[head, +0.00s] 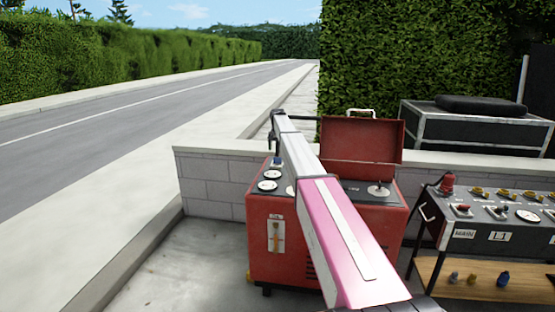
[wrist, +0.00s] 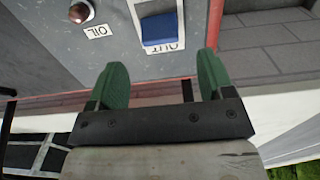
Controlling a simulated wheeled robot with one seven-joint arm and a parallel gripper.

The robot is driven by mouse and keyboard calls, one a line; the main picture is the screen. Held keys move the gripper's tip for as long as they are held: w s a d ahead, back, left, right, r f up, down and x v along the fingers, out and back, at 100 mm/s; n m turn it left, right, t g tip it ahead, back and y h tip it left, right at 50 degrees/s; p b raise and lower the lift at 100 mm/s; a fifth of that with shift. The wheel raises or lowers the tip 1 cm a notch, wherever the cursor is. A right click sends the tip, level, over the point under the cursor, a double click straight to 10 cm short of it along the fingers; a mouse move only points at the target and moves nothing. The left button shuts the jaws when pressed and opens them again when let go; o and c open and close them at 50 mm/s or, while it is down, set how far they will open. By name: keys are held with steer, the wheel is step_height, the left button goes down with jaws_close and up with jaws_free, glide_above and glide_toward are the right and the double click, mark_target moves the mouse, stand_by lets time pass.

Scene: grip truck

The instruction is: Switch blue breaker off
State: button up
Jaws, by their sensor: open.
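The blue breaker (wrist: 162,30) is a blue switch on a white plate lettered OUT, set in a grey panel, in the wrist view. My gripper (wrist: 162,68) is open and empty. Its two green fingers stand apart, one to each side of the breaker's line, with the breaker beyond the tips and not between them. I cannot tell the breaker's lever position for sure. In the head view, my pink and white arm reaches over the red generator box (head: 268,222), whose lid (head: 362,140) is raised.
A red-brown knob (wrist: 82,11) with an OIL label sits left of the breaker. A low block wall (head: 212,183) runs behind the generator. A switch cart (head: 497,237) stands at right, with a black case (head: 470,125) behind. Open pavement (head: 200,262) lies left.

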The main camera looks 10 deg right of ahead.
mark_target(277, 161)
step_height(277, 161, down, 6)
steer(key=shift+f, duration=0.2)
steer(key=c, duration=0.9)
